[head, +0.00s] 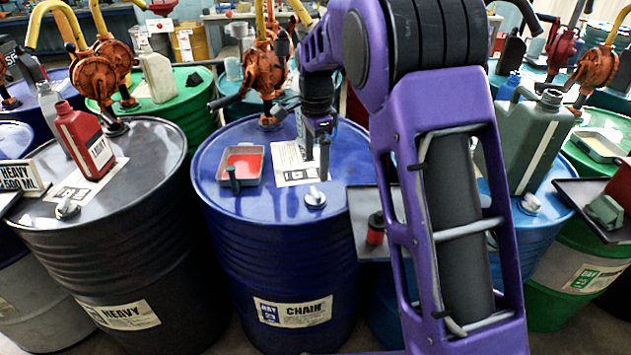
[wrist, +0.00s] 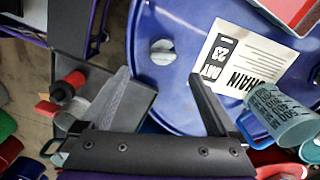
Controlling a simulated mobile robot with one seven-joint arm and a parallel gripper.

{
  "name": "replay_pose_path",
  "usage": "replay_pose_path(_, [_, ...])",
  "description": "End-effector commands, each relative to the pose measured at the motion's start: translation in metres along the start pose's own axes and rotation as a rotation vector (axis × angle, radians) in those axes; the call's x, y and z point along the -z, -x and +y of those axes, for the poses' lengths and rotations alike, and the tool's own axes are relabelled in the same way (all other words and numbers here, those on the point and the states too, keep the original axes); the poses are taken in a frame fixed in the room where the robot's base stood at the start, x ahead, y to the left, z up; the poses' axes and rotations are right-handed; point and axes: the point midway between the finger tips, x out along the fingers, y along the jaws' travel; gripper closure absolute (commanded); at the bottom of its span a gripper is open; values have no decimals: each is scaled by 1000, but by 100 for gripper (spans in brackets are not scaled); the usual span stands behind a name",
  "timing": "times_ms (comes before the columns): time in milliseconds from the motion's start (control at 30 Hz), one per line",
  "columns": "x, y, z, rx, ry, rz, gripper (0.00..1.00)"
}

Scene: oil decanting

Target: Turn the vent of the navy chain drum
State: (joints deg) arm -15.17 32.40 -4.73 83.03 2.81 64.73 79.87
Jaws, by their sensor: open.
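The navy chain drum (head: 280,235) stands in the middle of the head view, with a white "CHAIN" label on its side. Its vent (head: 315,197) is a small pale metal fitting near the front edge of the lid. In the wrist view the vent (wrist: 161,50) shows as a pale round spot on the blue lid (wrist: 165,15). My gripper (head: 317,160) is above the lid, pointing down near the vent. In the wrist view my gripper (wrist: 160,76) is open and empty, its fingertips either side of the vent's line and apart from it.
On the lid are a printed sheet (head: 297,163), a tray of red liquid (head: 241,165), a small dark bottle (head: 232,180) and an orange pump (head: 263,75). A clear printed beaker (wrist: 282,117) shows in the wrist view. A heavy drum (head: 110,230) stands left.

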Motion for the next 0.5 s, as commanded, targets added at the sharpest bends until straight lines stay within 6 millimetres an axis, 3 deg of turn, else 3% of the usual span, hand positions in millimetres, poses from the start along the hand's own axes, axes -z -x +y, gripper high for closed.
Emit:
replay_pose_path(33, [0, -15, 1, -6, 1, -1, 5])
replay_pose_path(200, [0, -49, 0, -4, 1, -1, 5])
replay_pose_path(500, [0, -85, 0, -1, 1, 0, 5])
